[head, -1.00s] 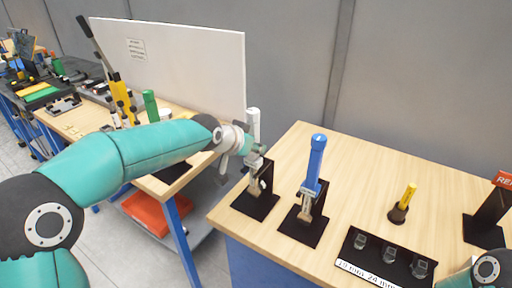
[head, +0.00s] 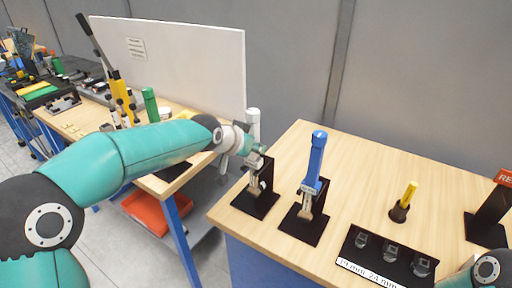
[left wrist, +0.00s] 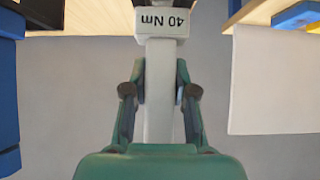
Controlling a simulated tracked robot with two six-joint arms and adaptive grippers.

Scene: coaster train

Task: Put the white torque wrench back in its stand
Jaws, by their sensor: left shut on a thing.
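The white torque wrench (head: 254,122) is upright at the table's left end, with its pale handle top above my left gripper (head: 258,157). My left gripper is shut on its shaft. In the left wrist view, the white shaft (left wrist: 160,85) lies between the fingers (left wrist: 160,92), and a white block marked "40 Nm" (left wrist: 162,22) is beyond them. A black stand (head: 258,205) is directly below the gripper. The wrench's lower end is at the stand's upright; I cannot tell whether it is seated. My right gripper is out of view.
A blue torque wrench (head: 316,160) stands in a similar black stand (head: 303,226) just to the right. A black socket tray (head: 352,250) and a yellow-handled tool (head: 408,195) are farther right. A gap separates this table from the left bench (head: 180,183).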

